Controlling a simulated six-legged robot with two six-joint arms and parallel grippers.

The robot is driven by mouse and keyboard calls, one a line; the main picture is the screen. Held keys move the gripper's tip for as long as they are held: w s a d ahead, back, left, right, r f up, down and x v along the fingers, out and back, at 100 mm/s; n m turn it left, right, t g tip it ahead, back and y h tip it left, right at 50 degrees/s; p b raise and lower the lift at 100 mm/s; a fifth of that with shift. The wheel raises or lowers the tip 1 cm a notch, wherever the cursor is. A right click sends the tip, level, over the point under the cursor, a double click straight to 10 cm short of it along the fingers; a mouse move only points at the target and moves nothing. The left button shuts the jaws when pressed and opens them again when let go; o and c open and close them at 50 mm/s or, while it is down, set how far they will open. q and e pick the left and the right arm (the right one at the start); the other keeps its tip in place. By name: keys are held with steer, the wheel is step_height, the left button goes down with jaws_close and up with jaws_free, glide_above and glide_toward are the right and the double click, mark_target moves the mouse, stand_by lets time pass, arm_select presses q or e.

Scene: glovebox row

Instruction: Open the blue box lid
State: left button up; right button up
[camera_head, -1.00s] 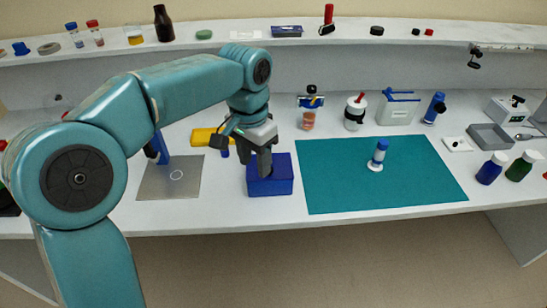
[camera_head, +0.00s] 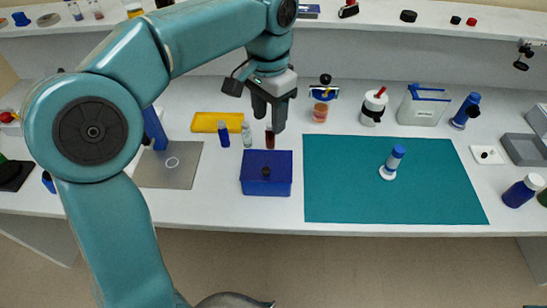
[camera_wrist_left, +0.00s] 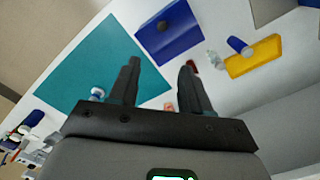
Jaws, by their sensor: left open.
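The blue box (camera_head: 265,187) stands on the white bench left of the teal mat. Its lid (camera_head: 254,162) is on and has a small black knob (camera_head: 266,171) on top. My left gripper (camera_head: 269,122) is open and empty, above and behind the box in the head view, not touching it. In the left wrist view the gripper (camera_wrist_left: 159,66) shows two spread fingers with nothing between them. The box (camera_wrist_left: 172,42) and its knob (camera_wrist_left: 162,26) lie beyond the fingertips there. My right gripper is in neither view.
Several vials, including a dark red one (camera_head: 270,138), stand just behind the box. A yellow tray (camera_head: 217,121) is behind left, a grey plate (camera_head: 170,166) to the left. The teal mat (camera_head: 440,190) holds one blue-capped vial (camera_head: 392,162). Bench space before the box is narrow.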

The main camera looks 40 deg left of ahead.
arm_select(q)
step_height(320, 180, down, 5)
steer(key=s+a, duration=0.1)
steer(key=s, duration=0.1)
glide_above(265, 169)
steer(key=f, duration=0.4)
steer(key=f+b, duration=0.1)
steer(key=f, duration=0.1)
steer(key=shift+w+d+f, duration=0.2)
steer(key=shift+w+d, duration=0.05)
steer(key=shift+w, duration=0.05)
steer(key=f, duration=0.1)
steer(key=s+f, duration=0.1)
steer(key=f, duration=0.1)
steer(key=shift+s+a+f, duration=0.1)
steer(key=shift+s+a, duration=0.05)
steer(key=shift+a, duration=0.2)
steer(key=shift+w+d+f, duration=0.25)
steer(key=shift+w+f, duration=0.25)
steer(key=shift+w, duration=0.1)
steer(key=shift+s+a, duration=0.15)
steer(key=shift+s, duration=0.05)
steer(key=shift+s+r, duration=0.15)
steer(key=shift+s, duration=0.05)
steer(key=shift+c, duration=0.9)
steer(key=shift+w, duration=0.15)
jaws_close()
